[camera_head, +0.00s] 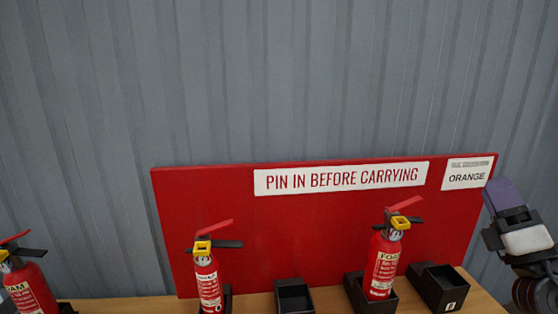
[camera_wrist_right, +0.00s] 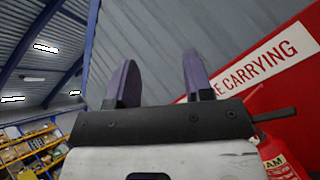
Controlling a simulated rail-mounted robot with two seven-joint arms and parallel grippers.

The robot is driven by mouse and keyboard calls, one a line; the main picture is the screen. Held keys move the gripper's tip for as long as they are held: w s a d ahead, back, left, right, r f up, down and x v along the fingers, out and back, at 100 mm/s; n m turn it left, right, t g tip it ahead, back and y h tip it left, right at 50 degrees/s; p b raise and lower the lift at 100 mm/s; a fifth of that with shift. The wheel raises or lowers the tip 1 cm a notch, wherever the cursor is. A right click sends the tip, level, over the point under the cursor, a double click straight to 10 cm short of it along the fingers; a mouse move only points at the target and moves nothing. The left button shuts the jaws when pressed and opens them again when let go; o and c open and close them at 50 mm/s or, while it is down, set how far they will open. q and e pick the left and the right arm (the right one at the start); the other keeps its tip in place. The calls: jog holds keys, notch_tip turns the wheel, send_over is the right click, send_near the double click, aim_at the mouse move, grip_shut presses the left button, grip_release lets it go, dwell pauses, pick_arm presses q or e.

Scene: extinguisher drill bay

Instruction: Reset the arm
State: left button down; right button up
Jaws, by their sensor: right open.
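My right gripper (camera_head: 502,198) is at the right edge of the head view, pointing up beside the red board's right end. In the right wrist view its two purple fingers (camera_wrist_right: 160,82) stand apart with nothing between them. A red extinguisher (camera_head: 383,262) with a foam label stands in a black holder left of the gripper. Another red extinguisher (camera_head: 208,278) stands further left, and a third (camera_head: 30,288) is cut by the left edge. Part of an extinguisher (camera_wrist_right: 276,158) shows at the lower right of the right wrist view. My left gripper is not in view.
Two black holders, one in the middle (camera_head: 294,296) and one at the right (camera_head: 438,287), look empty on the wooden table (camera_head: 257,303). A red board (camera_head: 300,232) reading "PIN IN BEFORE CARRYING" stands behind. An "ORANGE" sign (camera_head: 467,173) is near my right gripper. A grey corrugated wall (camera_head: 250,80) rises behind.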

jog(key=s+a+f+m+g+h+p, duration=0.25)
jog(key=f+m+g, duration=0.25)
jog(key=f+m, duration=0.35)
jog(key=s+a+f+m+g+h+p, duration=0.1)
jog(key=s+a+f+m+g+h, duration=0.2)
jog(key=f+m, duration=0.5)
jog(key=s+a+f+m+g+h+p, duration=0.15)
jog(key=a+f+m+g, duration=0.25)
jog(key=f+m+g, duration=0.4)
jog(key=s+a+f+m+g+y+p, duration=0.1)
jog(key=s+a+f+g+y+p, duration=0.2)
jog(key=s+f, duration=0.85)
jog(key=s+a+f+m+g+y+p, duration=0.1)
jog(key=s+a+f+g+p, duration=0.2)
jog(key=s+a+f, duration=0.75)
jog(key=s+d+r+p, duration=0.2)
jog(key=r+p, duration=1.7)
jog(key=r, duration=0.1)
jog(key=s+d+r+p, duration=0.2)
jog(key=d+r+p, duration=0.1)
jog(key=r+p, duration=1.6)
jog(key=shift+r+g, duration=0.3)
jog(key=shift+r, duration=0.3)
